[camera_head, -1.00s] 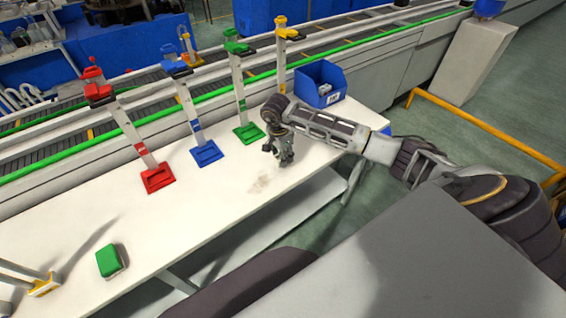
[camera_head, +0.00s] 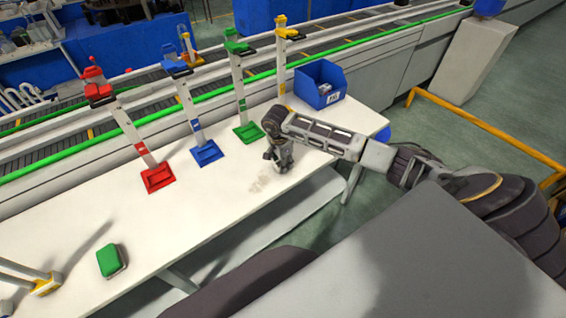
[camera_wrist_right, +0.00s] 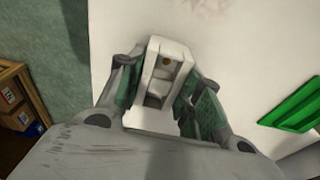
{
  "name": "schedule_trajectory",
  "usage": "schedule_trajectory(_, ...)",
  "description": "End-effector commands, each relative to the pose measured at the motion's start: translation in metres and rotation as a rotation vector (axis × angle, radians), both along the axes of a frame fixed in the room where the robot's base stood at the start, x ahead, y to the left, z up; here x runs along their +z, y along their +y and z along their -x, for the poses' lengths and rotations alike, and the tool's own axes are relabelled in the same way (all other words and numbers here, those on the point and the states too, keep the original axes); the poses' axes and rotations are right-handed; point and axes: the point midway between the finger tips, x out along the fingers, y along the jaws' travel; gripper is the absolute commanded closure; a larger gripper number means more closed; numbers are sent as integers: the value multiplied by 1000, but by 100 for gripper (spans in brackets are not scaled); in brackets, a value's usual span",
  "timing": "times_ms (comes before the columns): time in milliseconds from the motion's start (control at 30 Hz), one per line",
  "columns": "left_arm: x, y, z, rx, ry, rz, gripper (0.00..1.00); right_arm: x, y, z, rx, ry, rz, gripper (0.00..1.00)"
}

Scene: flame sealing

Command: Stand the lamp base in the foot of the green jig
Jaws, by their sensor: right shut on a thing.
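My right gripper (camera_head: 281,166) is over the white table, to the right of the green jig's foot and a little nearer to me. In the right wrist view the gripper (camera_wrist_right: 163,92) is shut on a white, hollow piece with a small brass-coloured spot, the lamp base (camera_wrist_right: 165,62). In the head view the lamp base is hard to make out among the fingers. The green jig (camera_head: 240,88) has a tall pale post and a flat green foot (camera_head: 249,132). That foot (camera_wrist_right: 296,104) also shows at the right of the wrist view, apart from the lamp base. My left gripper is not in view.
The blue jig's foot (camera_head: 206,152) and red jig's foot (camera_head: 158,177) stand left of the green one. A blue bin (camera_head: 320,84) sits to the right. A green block (camera_head: 110,261) lies front left.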

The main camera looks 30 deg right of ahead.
Motion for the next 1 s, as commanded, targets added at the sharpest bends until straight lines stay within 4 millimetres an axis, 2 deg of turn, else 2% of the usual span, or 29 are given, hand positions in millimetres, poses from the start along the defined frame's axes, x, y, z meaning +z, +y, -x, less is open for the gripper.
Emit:
schedule_trajectory(33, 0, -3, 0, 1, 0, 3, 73, 0, 0, 0, 0, 0, 0, 61)
schedule_trajectory(167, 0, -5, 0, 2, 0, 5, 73, 0, 0, 0, 0, 0, 0, 44)
schedule_trajectory(200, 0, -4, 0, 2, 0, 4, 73, 0, 0, 0, 0, 0, 0, 43)
schedule_trajectory(700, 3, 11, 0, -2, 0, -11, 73, 3, 0, 0, 0, 1, 0, 43)
schedule_trajectory(1000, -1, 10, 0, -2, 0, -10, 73, 36, 3, -1, 0, -3, 2, 43)
